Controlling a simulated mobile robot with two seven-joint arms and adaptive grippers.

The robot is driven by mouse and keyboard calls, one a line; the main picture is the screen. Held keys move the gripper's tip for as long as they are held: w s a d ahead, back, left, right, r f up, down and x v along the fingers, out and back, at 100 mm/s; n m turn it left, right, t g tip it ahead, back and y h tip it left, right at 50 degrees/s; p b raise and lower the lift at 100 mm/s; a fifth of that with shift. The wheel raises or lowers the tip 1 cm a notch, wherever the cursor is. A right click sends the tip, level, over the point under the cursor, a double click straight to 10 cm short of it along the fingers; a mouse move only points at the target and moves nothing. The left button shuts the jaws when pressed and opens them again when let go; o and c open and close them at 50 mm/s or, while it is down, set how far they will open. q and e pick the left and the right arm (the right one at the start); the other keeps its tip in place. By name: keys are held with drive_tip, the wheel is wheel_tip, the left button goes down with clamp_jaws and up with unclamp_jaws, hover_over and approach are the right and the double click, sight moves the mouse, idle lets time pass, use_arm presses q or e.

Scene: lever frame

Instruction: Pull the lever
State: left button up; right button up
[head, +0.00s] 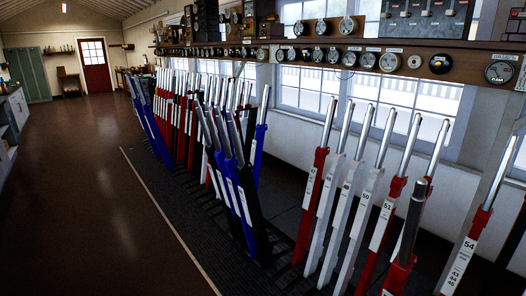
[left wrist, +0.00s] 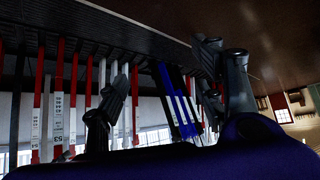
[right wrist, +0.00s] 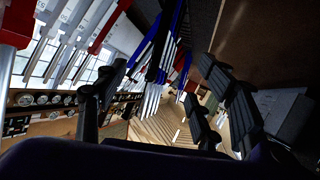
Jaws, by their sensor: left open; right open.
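A long row of upright levers runs from the right foreground to the far left in the head view. Nearest are lever 54 (head: 463,262), red and white with a silver handle, and a red lever with a dark grey handle (head: 405,250) leaning nearer than its neighbours. White levers (head: 345,195) and a leaning blue and black group (head: 238,190) follow. Neither gripper shows in the head view. My left gripper (left wrist: 165,65) is open and empty, with levers beyond its fingers. My right gripper (right wrist: 161,68) is open and empty, with blue levers (right wrist: 165,45) showing beyond its fingers.
A shelf (head: 350,45) with round dials runs above the levers, before the windows. Brown floor (head: 80,190) lies open on the left. A red door (head: 95,65) and a green cabinet (head: 28,75) stand at the far end.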

drive_tip(key=s+f+m+g, duration=0.1)
drive_tip(key=s+f, duration=0.3)
drive_tip(key=s, duration=0.3)
drive_tip(key=s+f+m+g+h, duration=0.1)
drive_tip(key=s+f+m, duration=0.1)
drive_tip(key=s+f, duration=0.2)
drive_tip(key=s+f+m+g, duration=0.1)
drive_tip(key=s+f, duration=0.3)
drive_tip(key=s, duration=0.7)
drive_tip(key=shift+d+m+g+h, duration=0.2)
drive_tip(key=shift+m+g+h, duration=0.15)
drive_tip(key=shift+g, duration=0.25)
drive_tip(key=shift+s+f, duration=0.1)
